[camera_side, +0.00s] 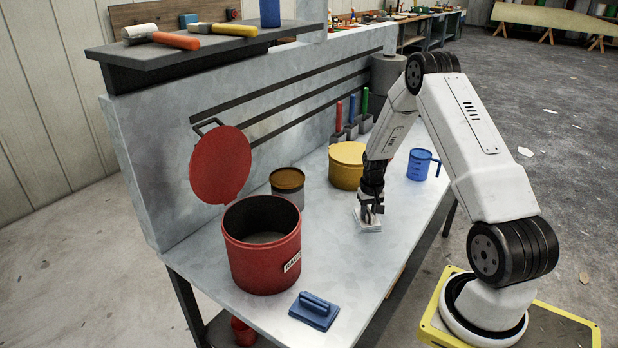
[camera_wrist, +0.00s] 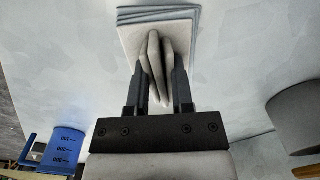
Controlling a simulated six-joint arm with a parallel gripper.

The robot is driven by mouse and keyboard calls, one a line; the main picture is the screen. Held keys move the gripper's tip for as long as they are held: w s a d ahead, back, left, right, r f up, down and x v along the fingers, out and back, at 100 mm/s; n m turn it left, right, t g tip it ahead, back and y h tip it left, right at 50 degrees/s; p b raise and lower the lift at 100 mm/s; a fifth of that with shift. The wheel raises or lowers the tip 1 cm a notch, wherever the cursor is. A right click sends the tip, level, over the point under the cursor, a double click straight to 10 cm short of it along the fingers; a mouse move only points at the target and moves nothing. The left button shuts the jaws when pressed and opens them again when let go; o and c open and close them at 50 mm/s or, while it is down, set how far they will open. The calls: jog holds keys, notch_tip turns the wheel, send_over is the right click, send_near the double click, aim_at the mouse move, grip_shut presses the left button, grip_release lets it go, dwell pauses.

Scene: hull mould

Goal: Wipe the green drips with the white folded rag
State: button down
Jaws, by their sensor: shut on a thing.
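The white folded rag (camera_side: 368,225) is on the grey workbench (camera_side: 345,290), in front of the yellow pot. My gripper (camera_side: 369,212) is above it, pointing down, with its fingers shut on a pinched fold of the rag. In the wrist view the rag (camera_wrist: 160,32) shows as a stack of flat layers, with the raised fold between the two fingers of my gripper (camera_wrist: 160,85). The rag appears to rest on the bench or very close to it; I cannot tell which. I see no green drips in either view.
A blue measuring jug (camera_side: 420,165) stands right of my gripper, and a yellow pot (camera_side: 346,165) behind it. A red bucket (camera_side: 262,245), an amber-topped tin (camera_side: 287,186) and a blue float (camera_side: 314,310) are to the left. Bench between the bucket and rag is clear.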

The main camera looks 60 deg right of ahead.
jog(key=shift+a, duration=0.55)
jog(key=shift+d+r, duration=0.15)
jog(key=shift+r, duration=3.95)
